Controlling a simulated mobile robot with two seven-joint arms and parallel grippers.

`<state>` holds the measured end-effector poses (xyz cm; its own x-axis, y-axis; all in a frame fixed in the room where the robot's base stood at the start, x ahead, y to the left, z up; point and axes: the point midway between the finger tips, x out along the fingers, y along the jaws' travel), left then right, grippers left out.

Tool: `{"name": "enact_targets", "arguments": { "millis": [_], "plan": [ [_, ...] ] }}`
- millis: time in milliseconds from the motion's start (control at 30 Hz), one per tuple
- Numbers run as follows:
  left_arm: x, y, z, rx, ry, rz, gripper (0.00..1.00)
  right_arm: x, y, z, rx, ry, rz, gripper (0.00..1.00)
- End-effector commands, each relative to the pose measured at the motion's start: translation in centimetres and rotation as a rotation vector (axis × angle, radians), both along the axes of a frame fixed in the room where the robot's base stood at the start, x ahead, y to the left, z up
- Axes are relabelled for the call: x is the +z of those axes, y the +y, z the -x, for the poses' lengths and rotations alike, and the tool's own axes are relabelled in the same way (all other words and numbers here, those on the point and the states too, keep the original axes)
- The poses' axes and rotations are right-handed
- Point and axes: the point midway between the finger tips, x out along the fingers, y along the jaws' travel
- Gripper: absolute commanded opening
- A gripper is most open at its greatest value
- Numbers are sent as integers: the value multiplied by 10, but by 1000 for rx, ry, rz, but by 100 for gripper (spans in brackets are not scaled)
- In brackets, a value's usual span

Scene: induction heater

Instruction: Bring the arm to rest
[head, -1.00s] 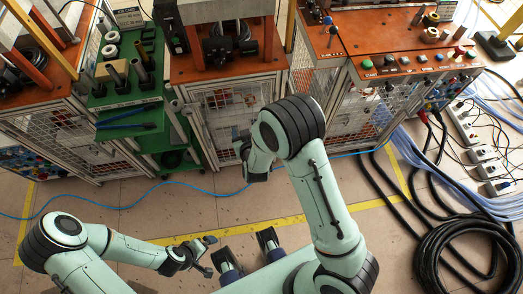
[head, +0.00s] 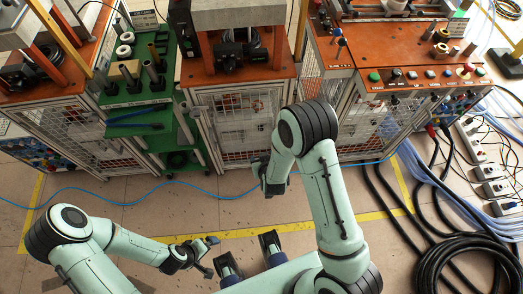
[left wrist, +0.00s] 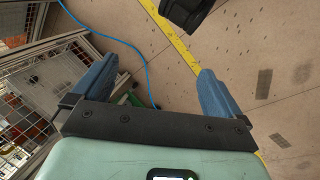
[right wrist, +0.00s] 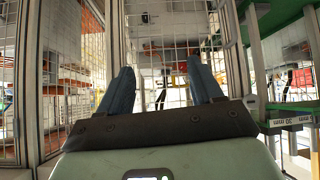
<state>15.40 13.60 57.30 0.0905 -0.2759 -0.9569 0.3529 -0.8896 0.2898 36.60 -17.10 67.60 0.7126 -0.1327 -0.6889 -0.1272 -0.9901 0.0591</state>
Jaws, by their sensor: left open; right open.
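My left arm lies low at the bottom left of the head view. Its gripper (head: 210,256) is open and empty above the floor, by the yellow line. My right arm is raised and bent at the centre right of the head view. Its gripper (head: 259,174) hangs in front of the middle cabinet, its fingers partly hidden by the wrist. The right wrist view shows its fingers (right wrist: 160,90) apart and empty, facing a mesh-walled cabinet (right wrist: 180,65).
Orange-topped cabinets (head: 240,77) and a green rack (head: 140,101) line the far side. A control cabinet (head: 400,55) stands at right. A black hose coil (head: 462,262) and cables lie at lower right. A blue cable (head: 130,197) crosses the floor.

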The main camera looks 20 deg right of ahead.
Motion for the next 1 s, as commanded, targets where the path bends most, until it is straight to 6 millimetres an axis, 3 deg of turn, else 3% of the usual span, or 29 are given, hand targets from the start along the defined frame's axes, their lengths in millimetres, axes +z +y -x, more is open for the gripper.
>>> {"name": "enact_targets", "arguments": {
  "millis": [267,367,467,600,700,800,900,1000],
  "plan": [
    [0,0,0,0,0,0,100,0,0,0,0,2,0,65],
    [3,-1,3,-3,9,3,100,-11,-2,13,-4,54,-23,65],
    [8,-3,9,-10,36,10,100,-36,-4,49,-21,195,-91,65],
    [20,-7,22,-26,87,24,100,-69,5,130,-59,478,-254,65],
    [27,-9,30,-37,121,33,100,-75,20,185,-87,663,-376,65],
    [33,-11,37,-44,148,41,100,-72,34,225,-108,797,-473,65],
    [35,-12,40,-49,163,45,100,-68,44,247,-118,874,-530,65],
    [35,-12,42,-50,169,46,100,-67,48,255,-118,901,-550,65]
  ]
}}
